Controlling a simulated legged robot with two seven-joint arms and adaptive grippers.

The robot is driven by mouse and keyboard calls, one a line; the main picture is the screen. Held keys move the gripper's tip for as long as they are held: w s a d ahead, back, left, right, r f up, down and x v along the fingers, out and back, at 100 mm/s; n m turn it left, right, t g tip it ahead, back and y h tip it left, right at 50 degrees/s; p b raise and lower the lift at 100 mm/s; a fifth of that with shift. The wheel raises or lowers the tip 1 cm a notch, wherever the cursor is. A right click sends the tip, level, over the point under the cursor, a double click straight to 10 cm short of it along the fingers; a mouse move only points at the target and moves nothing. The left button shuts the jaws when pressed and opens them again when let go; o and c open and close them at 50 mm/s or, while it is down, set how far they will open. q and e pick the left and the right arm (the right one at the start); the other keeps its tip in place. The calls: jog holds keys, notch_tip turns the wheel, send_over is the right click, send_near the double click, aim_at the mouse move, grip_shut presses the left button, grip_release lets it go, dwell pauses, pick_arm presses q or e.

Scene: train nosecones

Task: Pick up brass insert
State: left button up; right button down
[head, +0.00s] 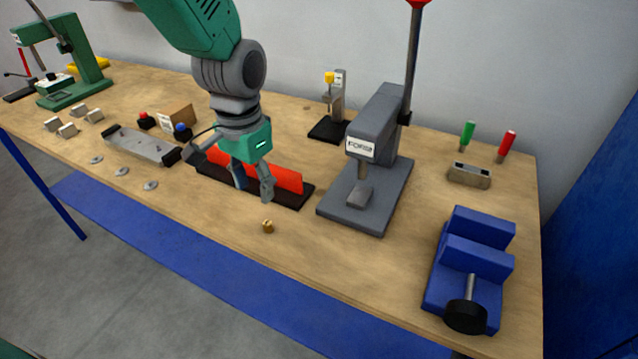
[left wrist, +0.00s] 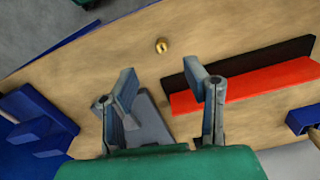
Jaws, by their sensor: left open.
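A small brass insert (head: 267,226) stands alone on the wooden table, in front of the black and red fixture in the head view. It also shows in the left wrist view (left wrist: 162,45), beyond the open fingers and apart from them. My left gripper (head: 254,190) is open and empty, above the black and red fixture, behind and a little left of the insert. In the left wrist view the two fingers (left wrist: 168,88) are spread wide with nothing between them. My right gripper is in neither view.
The red and black fixture (head: 285,178) lies under my left gripper. A grey press (head: 385,150) stands right of it, and a blue vise (head: 472,262) sits at the right front. A metal plate (head: 143,145) and washers lie left. The table around the insert is clear.

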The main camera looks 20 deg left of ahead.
pick_arm(q)
jog(key=w+r, duration=0.1)
jog(key=r, duration=0.1)
send_over(270, 223)
jog(key=f, duration=0.8)
jog(key=shift+s+a+b, duration=0.15)
jog(key=shift+s+b, duration=0.05)
jog(key=shift+b, duration=0.1)
jog(key=shift+d+f, duration=0.25)
jog(key=shift+f, duration=0.2)
jog(key=f, duration=0.1)
jog(key=a+f, duration=0.1)
jog(key=f, duration=0.3)
jog(key=shift+w+a+f, duration=0.1)
jog(key=shift+w+a, duration=0.1)
jog(key=shift+a, duration=0.05)
jog(key=shift+s+d, duration=0.1)
jog(key=shift+d, duration=0.15)
jog(key=shift+d+r, duration=0.2)
jog(key=shift+d, duration=0.2)
grip_shut()
